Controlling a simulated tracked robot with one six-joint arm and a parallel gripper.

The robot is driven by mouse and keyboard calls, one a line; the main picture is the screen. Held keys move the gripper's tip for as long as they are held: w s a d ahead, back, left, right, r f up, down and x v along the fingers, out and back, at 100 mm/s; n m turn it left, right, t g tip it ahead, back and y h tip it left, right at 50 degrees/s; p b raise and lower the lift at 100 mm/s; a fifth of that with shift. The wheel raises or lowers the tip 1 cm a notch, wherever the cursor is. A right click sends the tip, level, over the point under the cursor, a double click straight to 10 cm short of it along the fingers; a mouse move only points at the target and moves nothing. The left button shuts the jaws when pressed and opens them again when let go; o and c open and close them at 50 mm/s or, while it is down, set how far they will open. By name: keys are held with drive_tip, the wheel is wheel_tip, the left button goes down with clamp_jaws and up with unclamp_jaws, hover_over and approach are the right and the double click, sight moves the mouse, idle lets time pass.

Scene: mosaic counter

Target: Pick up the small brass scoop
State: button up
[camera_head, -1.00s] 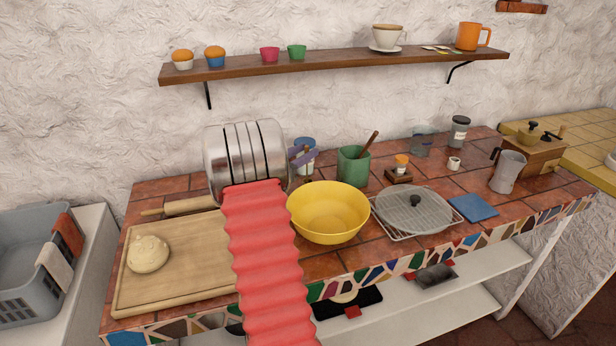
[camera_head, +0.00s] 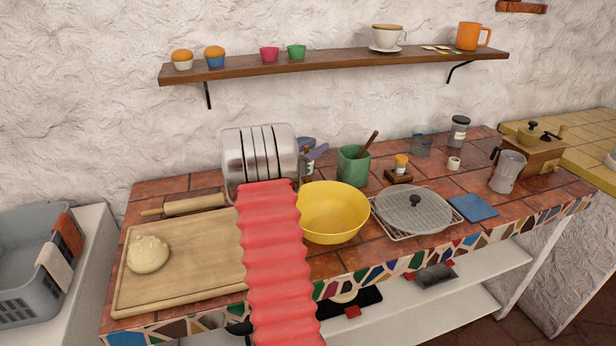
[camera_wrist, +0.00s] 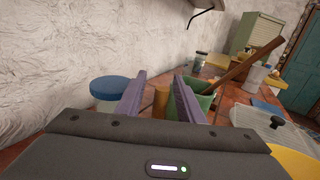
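I cannot make out the small brass scoop for certain in either view. In the wrist view an upright orange-brown thing (camera_wrist: 161,100) shows in the gap between my fingers, partly hidden; I cannot tell what it is. My gripper (camera_wrist: 160,78) has two purple fingers standing apart with nothing held between them. My arm hides part of the counter there.
The green pot holds a wooden-handled tool (camera_head: 370,143). A yellow bowl (camera_head: 334,213) stands in front of it. A shelf (camera_head: 340,60) hangs above.

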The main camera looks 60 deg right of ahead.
drive_tip(key=shift+c, duration=0.3)
clamp_jaws()
drive_tip(key=shift+r, duration=0.1)
wheel_tip(320, 180, up, 10)
idle(0.8)
idle(0.4)
